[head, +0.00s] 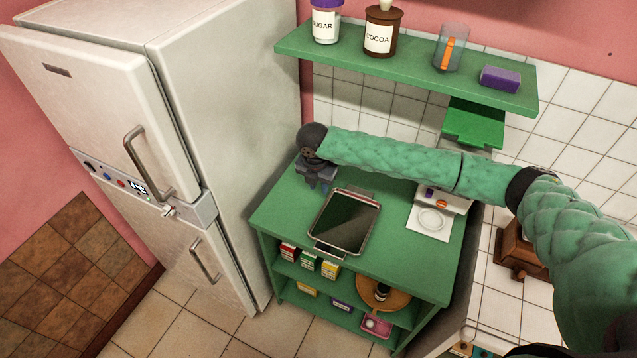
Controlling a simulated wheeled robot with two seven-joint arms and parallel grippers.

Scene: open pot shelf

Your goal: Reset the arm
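My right arm, in a green quilted sleeve, reaches in from the right across the green shelf unit (400,262). Its dark wrist bends down at the far left end of the arm. My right gripper (318,186) points down over the back left corner of the unit's top, left of and behind a dark rectangular tray (343,222). The fingers are small and dark here, and I cannot make out whether they are apart. No held object is visible. My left gripper is not in view.
A white fridge (225,130) stands close on the left. Above, a green wall shelf (405,72) holds a sugar jar (325,24), a cocoa jar (381,36), a glass (452,48) and a purple block (500,78). A white scale-like appliance (430,220) stands on the unit's right side.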

